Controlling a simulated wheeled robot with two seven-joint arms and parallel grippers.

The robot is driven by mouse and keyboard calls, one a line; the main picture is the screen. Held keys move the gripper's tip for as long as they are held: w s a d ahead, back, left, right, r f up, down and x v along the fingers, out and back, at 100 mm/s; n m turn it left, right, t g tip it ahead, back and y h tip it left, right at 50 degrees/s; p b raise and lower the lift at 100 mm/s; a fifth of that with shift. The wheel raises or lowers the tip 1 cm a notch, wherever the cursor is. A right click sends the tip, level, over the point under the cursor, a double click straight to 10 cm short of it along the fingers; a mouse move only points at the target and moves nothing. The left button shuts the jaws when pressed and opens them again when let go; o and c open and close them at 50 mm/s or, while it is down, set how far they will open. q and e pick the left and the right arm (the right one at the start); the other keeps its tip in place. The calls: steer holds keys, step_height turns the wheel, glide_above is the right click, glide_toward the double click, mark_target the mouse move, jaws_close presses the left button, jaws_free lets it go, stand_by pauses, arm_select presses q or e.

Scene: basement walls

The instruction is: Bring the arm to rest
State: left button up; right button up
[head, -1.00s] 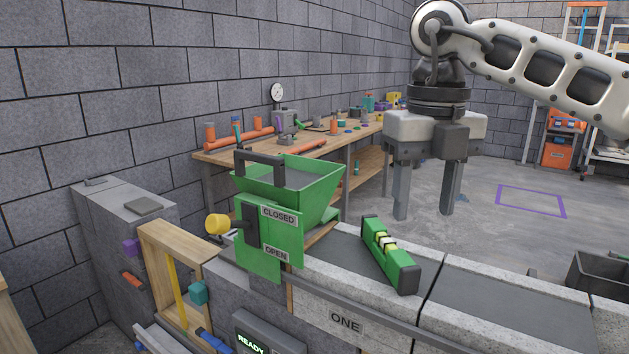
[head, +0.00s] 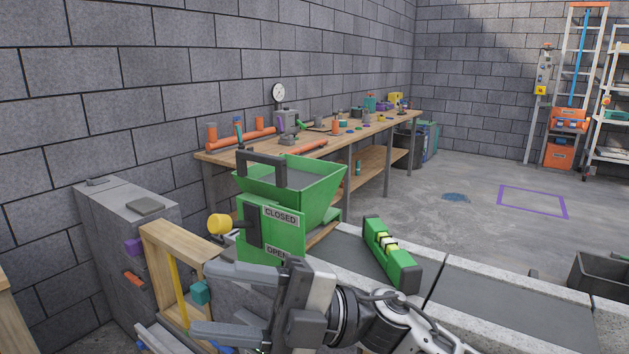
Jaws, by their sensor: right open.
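My right gripper (head: 203,299) is low in the head view, its two fingers pointing left and spread apart with nothing between them. Its wrist and arm come in from the bottom edge, right of centre. The gripper is in front of the lower part of the green hopper (head: 320,180), hiding part of its "OPEN" label and the front panel below. I cannot tell whether it touches anything there. My left gripper is not in view.
A green holder (head: 390,255) with yellowish pieces sits on the conveyor (head: 500,300) right of the hopper. A wooden frame (head: 160,270) stands left of the gripper. Behind is a cluttered workbench (head: 230,158). A dark bin (head: 600,275) is at right. Open floor lies beyond.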

steer(key=w+d+f+m+t+h, duration=0.3)
steer(key=d+f+m+t+h, duration=0.4)
steer(key=m+t, duration=0.55)
steer(key=w+d+f+m+t+h, duration=0.35)
steer(key=d+f+m+t, duration=0.25)
steer(key=f+m+t, duration=0.65)
steer(key=s+d+f+m+g+h, duration=0.7)
steer(key=s+d+f+m+g, duration=0.1)
steer(key=s+f, duration=0.6)
steer(key=shift+d+m+g, duration=0.4)
steer(key=shift+d+g, duration=0.3)
steer(key=shift+d, duration=0.2)
steer(key=shift+o, duration=0.5)
steer(key=shift+f, duration=0.1)
